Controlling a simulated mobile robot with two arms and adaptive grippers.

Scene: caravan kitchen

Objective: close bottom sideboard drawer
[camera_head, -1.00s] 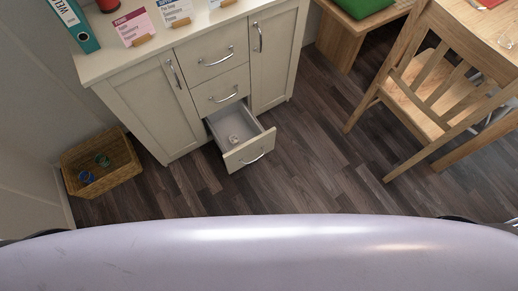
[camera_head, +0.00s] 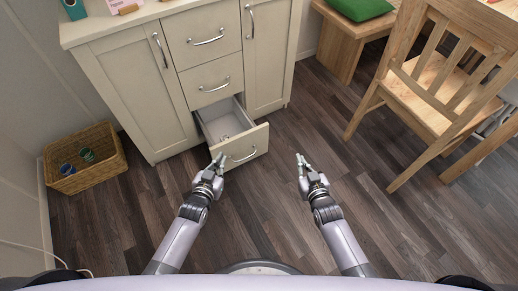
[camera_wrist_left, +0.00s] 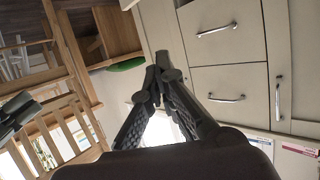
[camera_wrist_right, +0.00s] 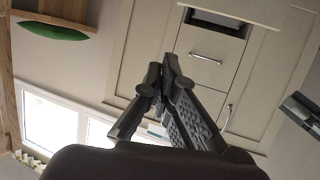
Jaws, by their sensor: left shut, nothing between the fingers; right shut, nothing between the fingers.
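The bottom drawer (camera_head: 246,148) of the cream sideboard (camera_head: 131,95) is pulled out, and a small item lies inside it. Its front carries a curved metal handle (camera_head: 244,155). The drawers above it are closed. My left gripper (camera_head: 217,160) is shut and empty, at the left end of the open drawer's front in the head view; I cannot tell whether it touches. My right gripper (camera_head: 300,159) is shut and empty, to the right of the drawer front and apart from it over the floor. The wrist views show both pairs of fingertips together, the left (camera_wrist_left: 160,60) and the right (camera_wrist_right: 165,62).
A wicker basket (camera_head: 111,167) with cups stands on the floor left of the sideboard. A wooden chair (camera_head: 432,100) stands at the right, and a wooden bench (camera_head: 340,50) with a green cushion (camera_head: 361,8) is at the back. The dark floor before the drawer is clear.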

